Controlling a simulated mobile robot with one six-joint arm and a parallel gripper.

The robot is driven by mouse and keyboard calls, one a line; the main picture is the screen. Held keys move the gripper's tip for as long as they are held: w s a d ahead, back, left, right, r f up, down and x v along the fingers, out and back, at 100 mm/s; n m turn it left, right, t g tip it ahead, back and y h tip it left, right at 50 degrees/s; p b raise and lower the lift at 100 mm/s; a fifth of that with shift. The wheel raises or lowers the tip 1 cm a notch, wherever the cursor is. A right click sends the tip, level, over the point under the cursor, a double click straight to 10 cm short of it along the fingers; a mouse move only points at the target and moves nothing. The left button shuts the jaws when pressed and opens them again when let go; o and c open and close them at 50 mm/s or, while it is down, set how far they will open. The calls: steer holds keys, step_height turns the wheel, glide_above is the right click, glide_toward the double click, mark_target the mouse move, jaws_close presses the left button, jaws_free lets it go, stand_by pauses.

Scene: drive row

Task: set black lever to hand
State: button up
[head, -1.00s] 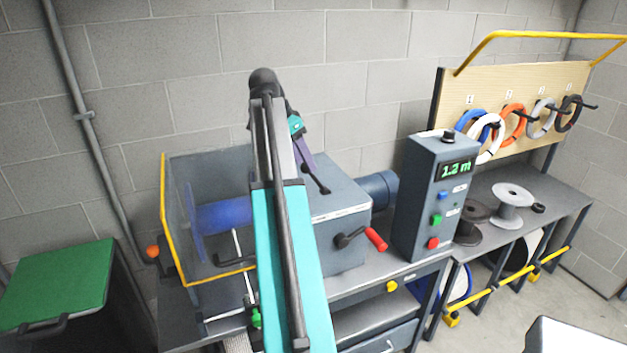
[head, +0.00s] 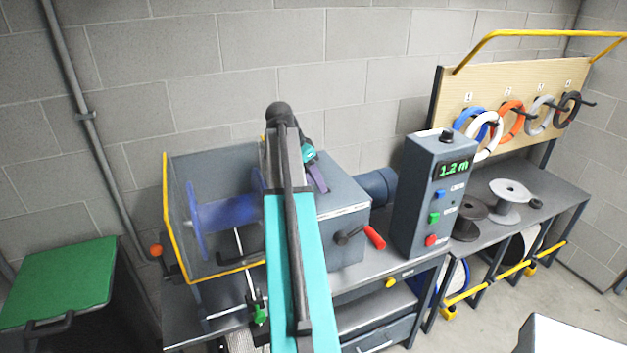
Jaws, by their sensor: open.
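My gripper (head: 318,180) shows as a purple part at the end of my teal arm, over the top of the grey gearbox housing (head: 342,193). Its fingertips are small and partly blocked by my own arm. The black lever on top of that housing is hidden now behind my gripper, so its setting cannot be read. I cannot tell whether the fingers touch it. A crank with a red grip (head: 374,237) is on the housing's front face.
A control box (head: 432,200) reading 1.2 m stands right of the housing. A guarded blue spool (head: 222,217) is at left. A green-topped bin (head: 60,280) stands far left. Cable coils (head: 511,120) hang on a board; reels (head: 508,205) sit on the right bench.

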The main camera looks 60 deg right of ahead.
jaws_close()
steer(key=shift+a, duration=0.25)
steer(key=shift+d+f, duration=0.1)
steer(key=shift+d, duration=0.15)
